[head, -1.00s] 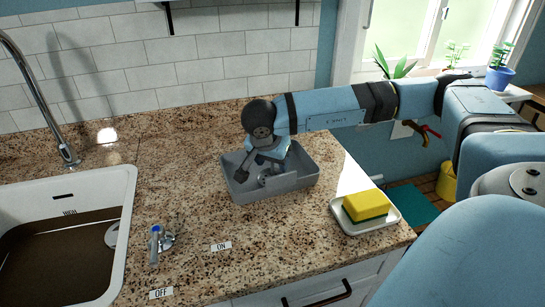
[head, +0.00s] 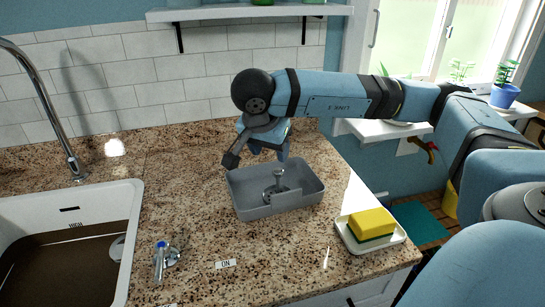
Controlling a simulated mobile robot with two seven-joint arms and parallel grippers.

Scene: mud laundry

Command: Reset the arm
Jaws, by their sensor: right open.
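My right arm comes in from the right over the granite counter. My right gripper (head: 258,158) is open and empty, pointing down just above the back edge of a grey rectangular bin (head: 247,210). A small grey metal piece with a round top (head: 278,178) stands inside the bin, apart from the gripper. The fingers are partly hidden by the wrist. My left gripper is out of view.
A yellow and green sponge (head: 371,224) lies on a white dish (head: 372,246) at the counter's right edge. A sink (head: 135,220) with a tall faucet (head: 72,165) is at left. A blue-marked lever (head: 161,262) stands near an "ON" label (head: 226,264). Counter behind the bin is clear.

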